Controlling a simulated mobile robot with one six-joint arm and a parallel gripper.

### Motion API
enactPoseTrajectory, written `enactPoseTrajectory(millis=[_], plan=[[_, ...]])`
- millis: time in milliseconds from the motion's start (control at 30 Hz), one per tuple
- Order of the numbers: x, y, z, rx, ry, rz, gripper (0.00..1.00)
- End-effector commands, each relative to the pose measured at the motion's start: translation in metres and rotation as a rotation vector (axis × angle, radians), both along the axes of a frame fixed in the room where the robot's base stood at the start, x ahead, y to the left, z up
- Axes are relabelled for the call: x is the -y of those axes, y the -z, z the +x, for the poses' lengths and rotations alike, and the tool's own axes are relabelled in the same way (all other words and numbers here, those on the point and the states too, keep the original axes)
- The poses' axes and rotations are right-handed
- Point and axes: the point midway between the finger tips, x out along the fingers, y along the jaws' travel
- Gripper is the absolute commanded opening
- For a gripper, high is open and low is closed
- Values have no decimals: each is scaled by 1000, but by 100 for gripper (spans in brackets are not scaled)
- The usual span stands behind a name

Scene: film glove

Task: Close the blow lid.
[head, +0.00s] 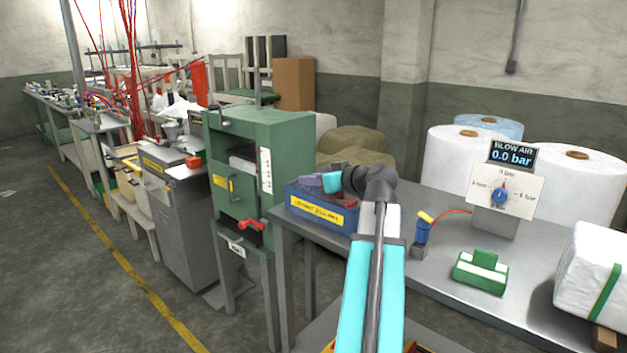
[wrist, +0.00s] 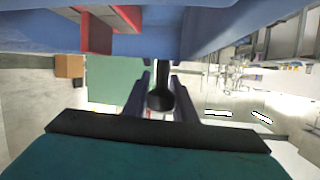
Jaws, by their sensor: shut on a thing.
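A blue box with a yellow label (head: 318,208) sits on the left end of the grey table. My gripper (head: 311,181) is at its top, with my arm reaching in from the right. In the wrist view, the purple fingers of my gripper (wrist: 160,98) are closed around a dark, round-ended knob (wrist: 160,97). The blue body (wrist: 220,25) fills the top of that view, with a red piece (wrist: 97,30) against it. My arm and gripper hide part of the box top. I cannot tell where the lid's edge is or how far open it stands.
A green machine (head: 285,135) with a red handle (head: 251,225) stands close left of the box. On the grey table (head: 450,225) are a blue-and-yellow valve (head: 422,230), a green-and-white block (head: 481,272) and a dial panel (head: 504,192). Its display (head: 512,155) reads 0.0 bar.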

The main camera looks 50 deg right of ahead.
Motion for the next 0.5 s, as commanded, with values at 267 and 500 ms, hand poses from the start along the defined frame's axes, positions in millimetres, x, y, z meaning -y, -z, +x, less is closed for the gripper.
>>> enactPoseTrajectory(millis=[267, 500], plan=[[0, 3, -1, -4, 1, 5, 0], [1, 3, -1, -5, 2, 3, 43]])
